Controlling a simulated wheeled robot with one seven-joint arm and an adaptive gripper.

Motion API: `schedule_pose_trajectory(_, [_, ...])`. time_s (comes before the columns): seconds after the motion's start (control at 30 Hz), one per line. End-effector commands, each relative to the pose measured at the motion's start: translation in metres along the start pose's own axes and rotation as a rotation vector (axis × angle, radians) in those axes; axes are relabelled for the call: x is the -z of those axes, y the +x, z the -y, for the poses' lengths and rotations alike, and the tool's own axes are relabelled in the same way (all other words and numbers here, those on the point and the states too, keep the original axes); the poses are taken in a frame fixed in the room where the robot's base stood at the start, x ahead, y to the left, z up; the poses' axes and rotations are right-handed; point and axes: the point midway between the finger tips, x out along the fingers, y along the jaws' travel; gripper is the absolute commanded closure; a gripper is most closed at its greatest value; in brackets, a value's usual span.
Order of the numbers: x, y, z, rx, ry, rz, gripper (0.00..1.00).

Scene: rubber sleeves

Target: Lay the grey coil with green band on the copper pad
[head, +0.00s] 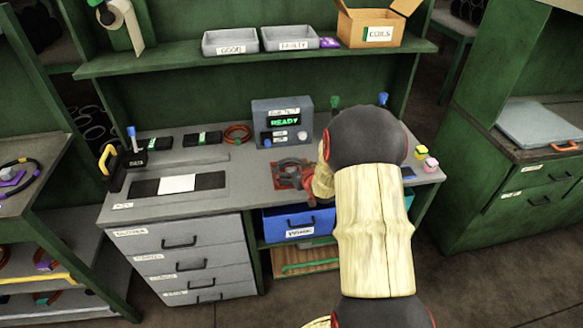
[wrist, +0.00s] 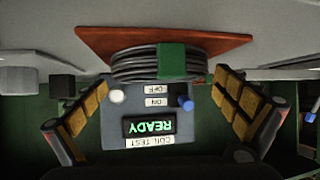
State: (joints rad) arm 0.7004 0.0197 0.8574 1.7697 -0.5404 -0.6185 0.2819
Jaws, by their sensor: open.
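The grey coil (wrist: 138,64) with its green band (wrist: 171,62) shows in the wrist view, which is upside down. It lies on the copper pad (wrist: 222,44), seen nearly edge-on. My gripper (wrist: 160,80) is open, with one yellow-padded finger on each side of the coil; small gaps seem to show between fingers and coil. In the head view the copper pad (head: 281,183) is on the bench in front of the tester. The dark coil and gripper overlap there, and my arm hides part of them.
The coil tester (head: 283,122), reading READY, stands behind the pad. An orange coil (head: 238,134) and dark boxes lie to its left. A dark mat with a white patch (head: 178,184) is at the bench's left. Pink and yellow blocks (head: 425,158) are at the right. A shelf overhangs the back.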

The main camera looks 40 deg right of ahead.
Motion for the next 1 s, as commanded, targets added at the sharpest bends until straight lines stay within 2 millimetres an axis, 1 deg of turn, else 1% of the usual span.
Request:
schedule_pose_trajectory(0.03, [0.004, -0.013, 0.000, -0.001, 0.000, -0.002, 0.00])
schedule_pose_trajectory(0.1, [0.005, -0.028, -0.001, -0.002, 0.000, -0.003, 0.00])
schedule_pose_trajectory(0.3, [0.004, -0.068, 0.000, -0.001, 0.001, -0.002, 0.00])
schedule_pose_trajectory(0.4, [0.003, -0.083, -0.001, -0.001, 0.000, -0.002, 0.00])
schedule_pose_trajectory(0.5, [0.002, -0.093, 0.000, -0.001, 0.000, -0.002, 0.00])
schedule_pose_trajectory(0.6, [0.003, -0.100, 0.001, -0.001, -0.002, -0.001, 0.00])
schedule_pose_trajectory(0.67, [0.009, -0.103, 0.004, -0.004, -0.011, 0.004, 0.00])
schedule_pose_trajectory(0.77, [0.030, -0.113, 0.018, -0.020, -0.045, 0.033, 0.00])
schedule_pose_trajectory(0.87, [0.062, -0.138, 0.047, -0.041, -0.092, 0.086, 0.00])
schedule_pose_trajectory(0.9, [0.074, -0.153, 0.061, -0.048, -0.109, 0.112, 0.00])
schedule_pose_trajectory(0.97, [0.088, -0.180, 0.084, -0.051, -0.127, 0.157, 0.00])
schedule_pose_trajectory(1.0, [0.095, -0.200, 0.101, -0.047, -0.139, 0.186, 0.00])
